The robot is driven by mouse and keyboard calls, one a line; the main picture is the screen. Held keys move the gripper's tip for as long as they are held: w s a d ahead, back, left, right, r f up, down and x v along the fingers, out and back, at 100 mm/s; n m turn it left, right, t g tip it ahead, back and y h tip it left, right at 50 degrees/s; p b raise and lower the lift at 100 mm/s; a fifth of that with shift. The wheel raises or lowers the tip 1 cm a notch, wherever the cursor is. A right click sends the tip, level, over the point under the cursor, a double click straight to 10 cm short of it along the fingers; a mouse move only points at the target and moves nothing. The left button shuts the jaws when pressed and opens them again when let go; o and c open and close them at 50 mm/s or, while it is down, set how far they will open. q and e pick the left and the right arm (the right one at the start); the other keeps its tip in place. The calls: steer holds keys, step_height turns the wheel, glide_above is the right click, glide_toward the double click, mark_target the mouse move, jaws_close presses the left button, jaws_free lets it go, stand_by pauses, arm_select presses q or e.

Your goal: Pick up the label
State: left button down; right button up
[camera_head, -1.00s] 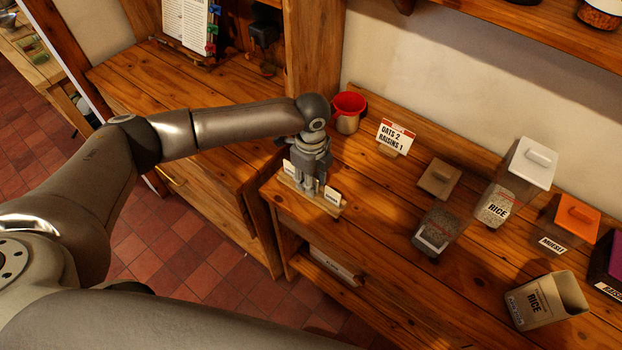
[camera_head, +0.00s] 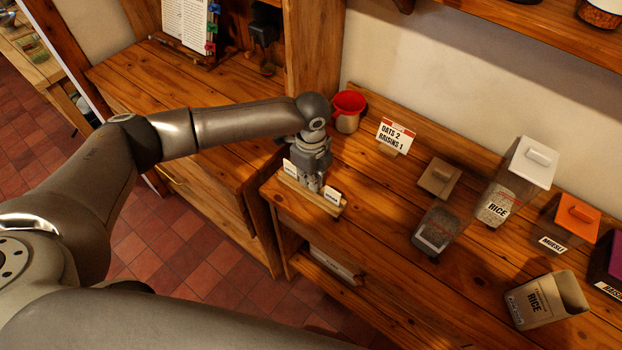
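A small wooden holder (camera_head: 322,205) stands at the left front of the counter. White labels stand upright in it: a left label (camera_head: 289,167) and a right label (camera_head: 332,196) show on either side of my gripper. My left gripper (camera_head: 313,187) points down at the middle of the holder, between these two labels. Its fingertips reach down to the holder. The fingers cover the middle of the holder, so I cannot see whether a label is between them. My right gripper is not in view.
To the right are several containers, including an open rice box (camera_head: 543,300), a clear jar (camera_head: 435,230) and a white-lidded rice jar (camera_head: 495,208). Bare counter lies right of the holder.

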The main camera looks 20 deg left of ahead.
arm_select(q)
steer(key=shift+r, duration=0.35)
steer(key=s+d+r+b, duration=0.2)
steer(key=s+r, duration=0.4)
steer(key=s, duration=0.1)
steer(key=s+d+r+b, duration=0.2)
steer(key=s+d+r, duration=0.1)
steer(key=s+r, duration=0.3)
arm_select(e)
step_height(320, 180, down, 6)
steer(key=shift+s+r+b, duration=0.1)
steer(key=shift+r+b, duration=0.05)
steer(key=shift+b, duration=0.7)
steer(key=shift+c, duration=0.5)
arm_select(q)
steer(key=a+f+n, duration=0.1)
steer(key=a+n, duration=0.8)
steer(key=n, duration=1.3)
steer(key=shift+s+f, duration=0.25)
steer(key=shift+s, duration=0.2)
steer(key=shift+d, duration=0.15)
